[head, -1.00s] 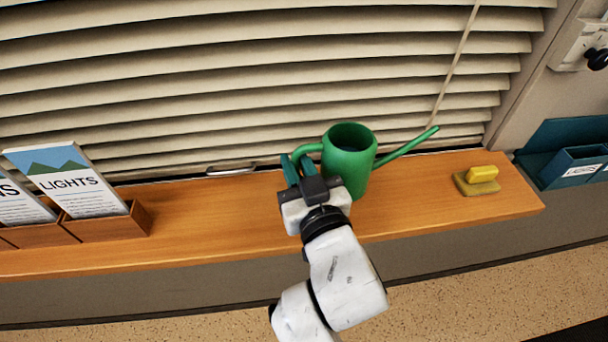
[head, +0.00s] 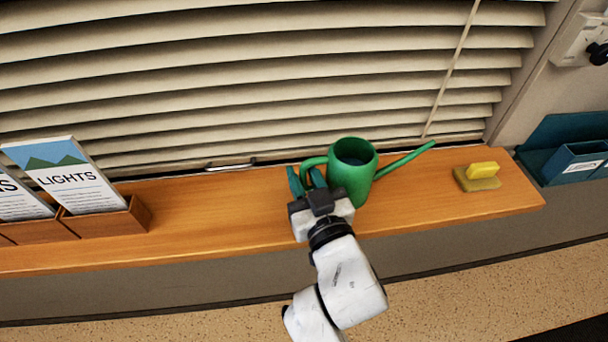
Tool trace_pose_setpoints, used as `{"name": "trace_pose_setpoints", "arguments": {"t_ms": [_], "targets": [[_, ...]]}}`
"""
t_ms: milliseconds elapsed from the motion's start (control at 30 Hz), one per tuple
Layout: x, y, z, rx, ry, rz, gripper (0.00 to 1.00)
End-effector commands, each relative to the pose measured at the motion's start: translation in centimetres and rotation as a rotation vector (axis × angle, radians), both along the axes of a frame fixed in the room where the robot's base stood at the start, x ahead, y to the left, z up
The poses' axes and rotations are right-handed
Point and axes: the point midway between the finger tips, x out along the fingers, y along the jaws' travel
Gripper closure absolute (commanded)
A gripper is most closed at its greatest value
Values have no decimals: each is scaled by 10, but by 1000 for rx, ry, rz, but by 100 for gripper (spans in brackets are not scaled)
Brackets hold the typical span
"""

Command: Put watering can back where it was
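The green watering can (head: 352,176) stands upright on the wooden sill, its spout pointing right and its looped handle on the left. My gripper (head: 306,179) is at the handle, reaching in from the front. Its two teal fingers stand apart on either side of the handle's lower part, and a gap shows between them. The gripper body sits just left of the can's front and hides part of the handle and can base.
The wooden sill (head: 230,215) is clear left of the can. A yellow sponge (head: 482,170) lies on a pad at right. Card holders with a LIGHTS card (head: 78,180) stand at left. Blinds (head: 250,80) hang close behind the can, with a cord near the spout.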

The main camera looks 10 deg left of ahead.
Motion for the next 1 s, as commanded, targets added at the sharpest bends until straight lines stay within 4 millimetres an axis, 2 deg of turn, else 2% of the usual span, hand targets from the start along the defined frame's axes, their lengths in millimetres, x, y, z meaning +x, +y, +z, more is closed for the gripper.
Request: {"name": "trace_pose_setpoints", "arguments": {"t_ms": [33, 167, 500, 667, 1000], "targets": [[0, 0, 0, 0, 0, 0, 67], [0, 0, 0, 0, 0, 0, 55], [-1, 0, 4, 0, 0, 0, 55], [-22, -12, 0, 0, 0, 0, 55], [-83, -43, 0, 0, 2, 0, 55]]}}
